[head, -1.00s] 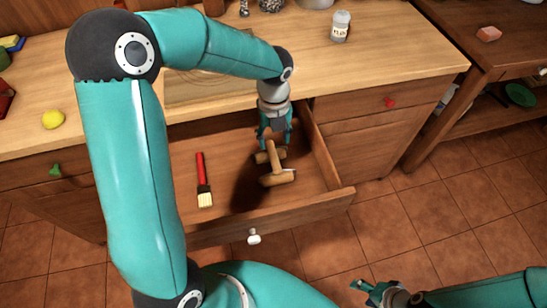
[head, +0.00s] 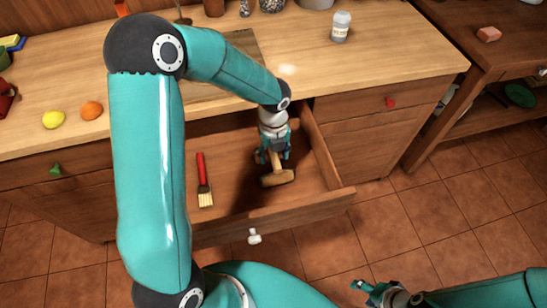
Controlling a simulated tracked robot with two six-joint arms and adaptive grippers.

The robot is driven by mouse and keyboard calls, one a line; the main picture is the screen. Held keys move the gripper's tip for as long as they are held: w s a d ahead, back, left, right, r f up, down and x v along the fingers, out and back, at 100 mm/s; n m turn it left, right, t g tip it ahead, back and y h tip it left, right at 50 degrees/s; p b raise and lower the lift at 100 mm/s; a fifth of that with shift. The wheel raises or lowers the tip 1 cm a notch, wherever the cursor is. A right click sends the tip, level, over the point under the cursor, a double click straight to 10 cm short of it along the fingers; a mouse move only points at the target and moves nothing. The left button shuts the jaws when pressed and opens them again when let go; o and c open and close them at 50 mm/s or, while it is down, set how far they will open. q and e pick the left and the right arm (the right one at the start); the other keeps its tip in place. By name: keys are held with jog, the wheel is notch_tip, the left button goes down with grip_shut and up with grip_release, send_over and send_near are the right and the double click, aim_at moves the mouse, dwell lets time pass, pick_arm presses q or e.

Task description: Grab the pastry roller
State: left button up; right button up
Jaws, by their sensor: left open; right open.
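The pastry roller (head: 279,179) is a light wooden tool lying in the open drawer (head: 320,205). Its near cylinder shows clearly, while its handle and far end are largely hidden by my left gripper. My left gripper (head: 271,158) points down into the drawer, open, with its fingers around or right beside the roller's handle. I cannot tell whether they touch it. My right gripper (head: 364,288) is open and empty, low over the tiled floor, away from the drawer.
A red-handled brush (head: 203,180) lies in the drawer, left of the roller. The drawer's front and right wall stand close around my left gripper. On the counter are a lemon (head: 53,119), an orange (head: 91,110), a wooden board (head: 245,42) and a labelled jar (head: 340,27).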

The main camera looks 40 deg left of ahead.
pick_arm(q)
jog(key=shift+f, duration=0.25)
dwell(0.3)
jog(key=shift+c, duration=0.2)
grip_shut()
